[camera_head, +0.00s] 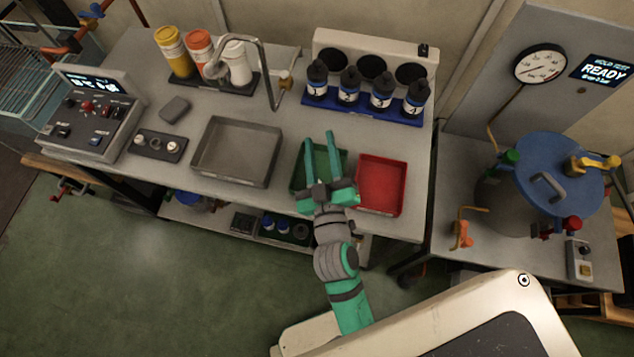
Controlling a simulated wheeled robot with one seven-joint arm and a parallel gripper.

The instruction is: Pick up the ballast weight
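My gripper (319,138) is at the end of my teal and grey arm, above the green tray (299,178). Its two long teal fingers are spread apart, with nothing visible between them. A small dark grey block (174,109) lies on the bench at the left, well to the left of my gripper. It may be the ballast weight, but I cannot tell for certain. My arm and gripper hide part of the green tray, including some of its inside.
An empty grey tray (236,152) and red tray (381,186) flank the green tray. A curved tap (262,62) and a blue rack (340,104) of dark bottles stand behind. A control box (92,114) is left. A blue-lidded vessel (552,180) stands on the right table.

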